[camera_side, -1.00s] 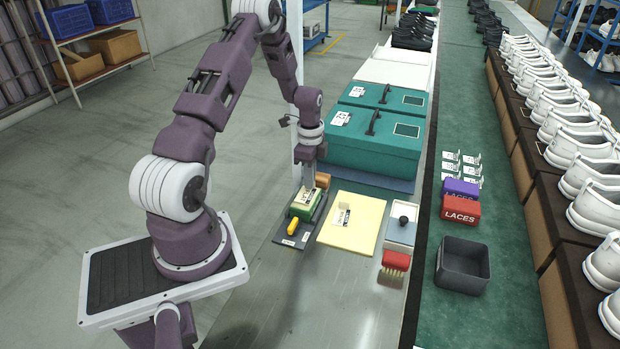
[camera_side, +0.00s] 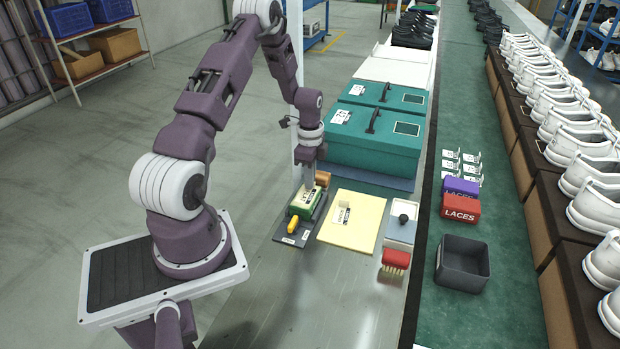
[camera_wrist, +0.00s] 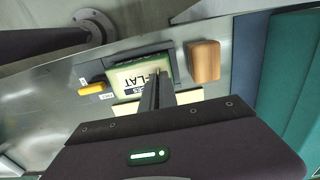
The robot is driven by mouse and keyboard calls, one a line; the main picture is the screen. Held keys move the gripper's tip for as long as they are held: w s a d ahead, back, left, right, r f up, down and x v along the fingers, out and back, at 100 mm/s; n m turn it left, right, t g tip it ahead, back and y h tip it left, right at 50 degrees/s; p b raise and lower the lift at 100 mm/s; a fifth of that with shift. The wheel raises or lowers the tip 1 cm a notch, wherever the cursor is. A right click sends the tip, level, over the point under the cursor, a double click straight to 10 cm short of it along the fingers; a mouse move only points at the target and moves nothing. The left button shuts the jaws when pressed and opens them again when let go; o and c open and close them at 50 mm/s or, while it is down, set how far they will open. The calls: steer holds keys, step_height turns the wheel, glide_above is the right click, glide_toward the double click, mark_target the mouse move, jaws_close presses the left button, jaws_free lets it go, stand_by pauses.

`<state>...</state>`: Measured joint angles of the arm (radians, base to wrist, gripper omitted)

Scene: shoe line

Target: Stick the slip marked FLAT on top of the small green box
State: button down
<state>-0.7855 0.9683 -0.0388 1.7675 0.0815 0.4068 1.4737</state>
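The small green box (camera_side: 303,207) lies on a dark board near the table's left edge. The cream slip (camera_wrist: 140,78) lies over its top in the wrist view, with green showing around it. Its letters read as LAT; the first letter is not clear. My gripper (camera_wrist: 156,75) is above the box, fingers together and pointing down, tips at the slip's right part. In the side view my gripper (camera_side: 309,187) stands over the back of the box. Whether the slip is pinched between the fingers or only touched is not clear.
A yellow plug-like piece (camera_side: 292,226) lies on the dark board (camera_side: 285,241). A wooden block (camera_wrist: 204,61) stands close beside the box. A yellow pad (camera_side: 360,232) with a printed slip, a tray (camera_side: 401,234) and a red brush (camera_side: 396,260) are to the right. Teal cases (camera_side: 372,150) stand behind.

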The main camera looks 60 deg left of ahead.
steer(key=c, duration=1.6)
jaws_free()
